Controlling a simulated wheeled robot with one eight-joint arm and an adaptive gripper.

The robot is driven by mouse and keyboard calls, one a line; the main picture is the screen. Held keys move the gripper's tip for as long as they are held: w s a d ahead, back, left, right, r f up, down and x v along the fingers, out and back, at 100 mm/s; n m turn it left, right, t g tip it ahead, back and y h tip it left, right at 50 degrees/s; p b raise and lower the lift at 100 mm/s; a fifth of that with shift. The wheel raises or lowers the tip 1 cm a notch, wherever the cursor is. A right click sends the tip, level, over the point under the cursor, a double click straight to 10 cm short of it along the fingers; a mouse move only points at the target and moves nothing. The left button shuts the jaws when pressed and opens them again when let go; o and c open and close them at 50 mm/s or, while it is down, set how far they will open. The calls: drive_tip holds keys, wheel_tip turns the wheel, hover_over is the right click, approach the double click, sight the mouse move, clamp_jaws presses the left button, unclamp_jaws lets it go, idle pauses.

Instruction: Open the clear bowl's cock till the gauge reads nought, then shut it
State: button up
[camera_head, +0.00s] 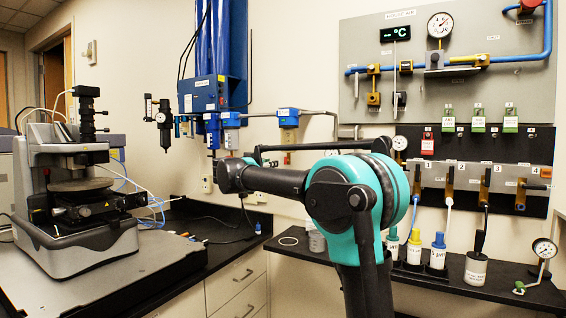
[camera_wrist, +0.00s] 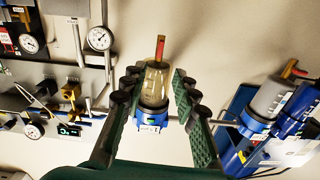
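In the wrist view, a clear bowl (camera_wrist: 156,84) with a blue collar and white label stands between the two fingers of my gripper (camera_wrist: 155,92). Its cock (camera_wrist: 160,47) has a red and yellow handle and sticks out at the bowl's upper end in the picture. My gripper is open, with a finger on each side of the bowl; I cannot tell whether either touches it. In the head view my gripper (camera_head: 228,176) is at the wall, below the blue units. A round gauge (camera_wrist: 100,38) shows left of the bowl, too small to read.
A grey bowl (camera_wrist: 268,97) with a red handle stands right of the fingers in the wrist view, near blue bodies. A profiler (camera_head: 75,190) stands on the left bench. A panel (camera_head: 460,65) with pipes and a bottle rack (camera_head: 420,268) are at the right.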

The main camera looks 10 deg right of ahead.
sight(285, 160)
drive_tip(key=x, duration=1)
drive_tip(key=shift+c, duration=0.6)
clamp_jaws()
